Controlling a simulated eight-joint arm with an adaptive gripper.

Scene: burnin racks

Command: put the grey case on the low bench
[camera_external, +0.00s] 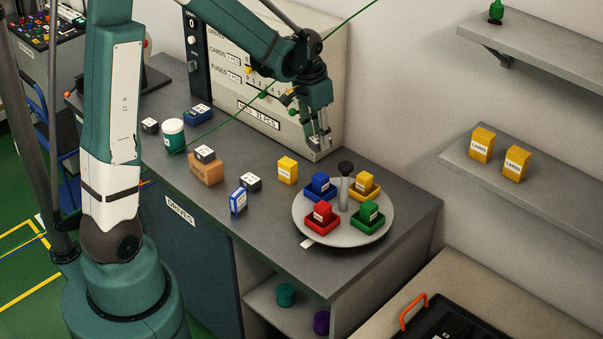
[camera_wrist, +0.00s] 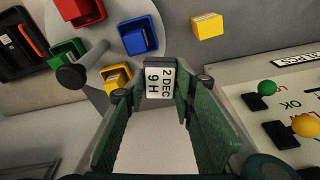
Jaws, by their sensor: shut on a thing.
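My gripper (camera_external: 320,143) hangs above the back of the dark worktop, in front of the large cream panel. In the wrist view its green fingers (camera_wrist: 162,88) are shut on a small grey case (camera_wrist: 178,82), with a white label reading "2 DEC 9 H" (camera_wrist: 159,82). The case is mostly hidden by the fingers in the external view. The low bench (camera_external: 468,268) is the pale surface at the lower right, lower than the worktop and well away from my gripper.
A black case with an orange handle (camera_external: 412,311) lies on the low bench. A round turntable (camera_external: 343,240) with coloured trays, blocks and a black-knobbed post (camera_external: 345,182) stands near the worktop's right end. Shelves (camera_external: 540,185) project from the wall. Bare bench shows beyond the black case.

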